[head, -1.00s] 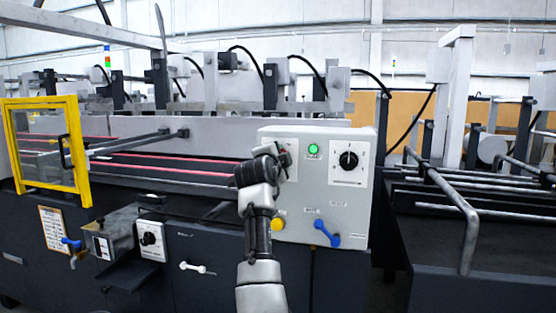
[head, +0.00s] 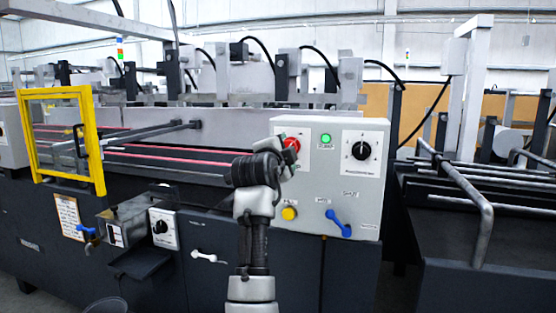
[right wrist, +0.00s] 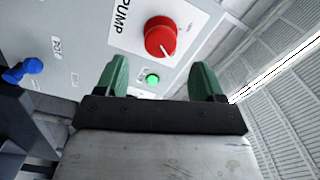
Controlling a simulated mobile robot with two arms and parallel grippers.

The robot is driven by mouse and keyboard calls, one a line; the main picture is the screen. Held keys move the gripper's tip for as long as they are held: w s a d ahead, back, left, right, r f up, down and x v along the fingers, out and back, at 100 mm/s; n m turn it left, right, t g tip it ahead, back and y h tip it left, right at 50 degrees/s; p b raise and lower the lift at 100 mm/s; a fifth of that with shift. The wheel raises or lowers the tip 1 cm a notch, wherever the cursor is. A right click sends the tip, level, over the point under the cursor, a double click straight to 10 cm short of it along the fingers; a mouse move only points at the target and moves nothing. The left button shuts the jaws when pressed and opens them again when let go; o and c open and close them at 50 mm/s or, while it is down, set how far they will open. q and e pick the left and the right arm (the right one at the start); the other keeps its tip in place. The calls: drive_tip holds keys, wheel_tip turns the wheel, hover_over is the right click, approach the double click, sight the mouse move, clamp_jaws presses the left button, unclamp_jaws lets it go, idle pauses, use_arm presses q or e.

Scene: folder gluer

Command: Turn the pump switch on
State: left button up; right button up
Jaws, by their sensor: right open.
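The pump switch is a red round knob (head: 291,144) on a white plate at the upper left of the grey control panel (head: 310,180), partly hidden by my arm in the head view. In the right wrist view the red knob (right wrist: 161,37) shows whole, with a white pointer line and a "PUMP" label beside it. My right gripper (right wrist: 160,63) is open and empty, with its green fingers apart. It points toward the panel, and the knob appears beyond the gap between the fingertips. I see no contact. My left gripper is not in view.
The panel also has a green lamp (head: 326,139), a black dial (head: 361,150), a yellow button (head: 289,213) and a blue lever (head: 339,223). A yellow-framed guard (head: 98,150) stands at left. Metal rails (head: 470,200) stand at right.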

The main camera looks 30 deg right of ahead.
drive_tip(key=shift+v, duration=2.05)
